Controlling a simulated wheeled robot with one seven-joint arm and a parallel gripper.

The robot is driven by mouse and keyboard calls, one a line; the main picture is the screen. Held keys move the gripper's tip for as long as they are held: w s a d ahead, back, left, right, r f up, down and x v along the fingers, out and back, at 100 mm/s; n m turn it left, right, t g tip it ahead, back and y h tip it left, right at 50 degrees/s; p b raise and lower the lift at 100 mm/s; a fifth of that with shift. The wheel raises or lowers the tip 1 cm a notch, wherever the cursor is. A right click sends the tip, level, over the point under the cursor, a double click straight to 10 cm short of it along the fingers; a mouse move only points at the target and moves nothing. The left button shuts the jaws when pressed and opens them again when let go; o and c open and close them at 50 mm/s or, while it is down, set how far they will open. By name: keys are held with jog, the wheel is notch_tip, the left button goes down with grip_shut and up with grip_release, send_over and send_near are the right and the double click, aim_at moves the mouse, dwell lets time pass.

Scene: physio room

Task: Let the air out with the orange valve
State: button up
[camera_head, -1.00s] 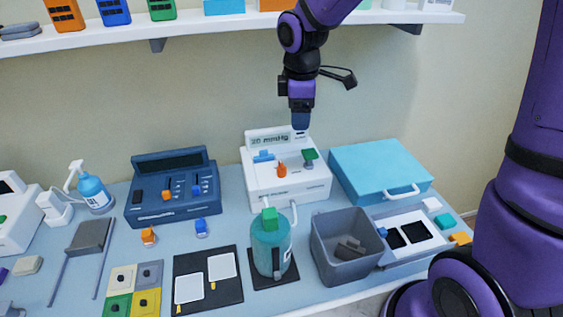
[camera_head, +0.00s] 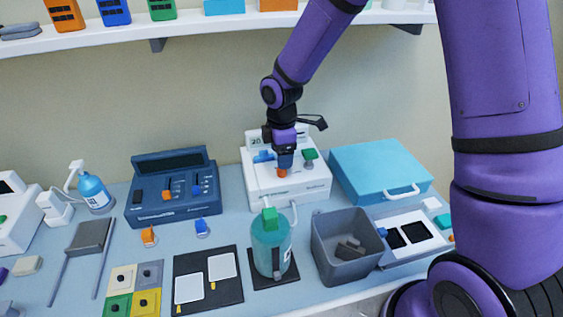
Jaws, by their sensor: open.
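The orange valve (camera_head: 282,173) sits on the top face of a white box (camera_head: 262,200) with a pressure display (camera_head: 257,141) at its back. My gripper (camera_head: 284,163) points down right at the orange valve and covers its upper part. It is open; whether its fingers touch the valve I cannot tell. A blue valve (camera_head: 262,156) is just left of my gripper and a green valve (camera_head: 309,154) is to its right. Most of the display is hidden behind my arm, with only "20" readable.
A teal canister (camera_head: 271,247) with a green top stands in front of the white box, joined by white tubes. A dark blue console (camera_head: 174,188) is left, a light blue case (camera_head: 378,171) right, a grey bin (camera_head: 346,246) front right. A shelf (camera_head: 200,35) runs above.

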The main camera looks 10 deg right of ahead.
jog(key=shift+f, duration=1.7)
